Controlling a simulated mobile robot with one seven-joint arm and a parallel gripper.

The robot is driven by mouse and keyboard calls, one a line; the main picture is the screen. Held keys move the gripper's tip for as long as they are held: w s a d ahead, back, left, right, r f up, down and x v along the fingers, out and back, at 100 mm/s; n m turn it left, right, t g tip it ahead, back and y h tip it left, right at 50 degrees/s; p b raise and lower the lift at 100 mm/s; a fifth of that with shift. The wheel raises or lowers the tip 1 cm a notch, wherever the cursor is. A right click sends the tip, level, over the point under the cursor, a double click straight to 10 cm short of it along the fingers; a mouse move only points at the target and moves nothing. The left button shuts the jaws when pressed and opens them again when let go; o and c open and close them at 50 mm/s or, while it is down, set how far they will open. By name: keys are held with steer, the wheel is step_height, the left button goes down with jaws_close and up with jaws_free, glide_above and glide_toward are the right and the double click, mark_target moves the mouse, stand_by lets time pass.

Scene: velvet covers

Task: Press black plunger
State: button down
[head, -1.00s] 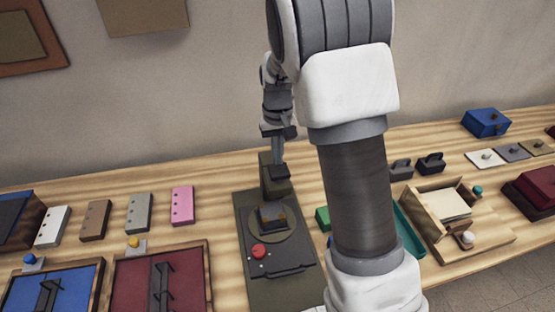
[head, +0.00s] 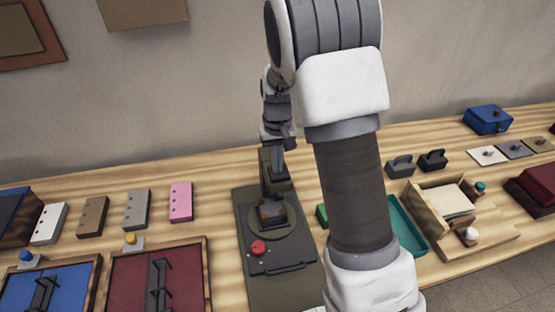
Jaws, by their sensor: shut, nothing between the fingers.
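The dark press (head: 250,215) stands on the wooden table, with an upright post at its back, a round plate and a red knob (head: 258,248) at its front. A small dark block with gold-brown marks (head: 271,213) sits on the round plate. The black plunger (head: 280,186) is at the head of the press, low and just above this block. My gripper (head: 278,172) is shut and points straight down. Its tips are at the top of the plunger and appear to touch it. The exact contact is too small to make out.
My arm hides part of the table right of the press. A green block (head: 322,215) and a teal tray (head: 407,228) stand close to the right. A wooden box (head: 425,212) is further right. Blue and dark red panels (head: 190,290) lie left, behind them several small plates.

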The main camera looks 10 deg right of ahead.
steer(key=shift+s+f, duration=0.25)
steer(key=shift+f, duration=0.2)
step_height(320, 180, up, 15)
steer(key=p, duration=0.2)
steer(key=shift+w, duration=0.25)
stand_by(0.4)
steer(key=s+r+t, duration=0.3)
steer(key=s+r, duration=0.6)
steer(key=s, duration=0.4)
steer(key=s+t, duration=0.2)
steer(key=s, duration=1.1)
steer(key=shift+f+t, duration=0.3)
steer(key=shift+f, duration=0.1)
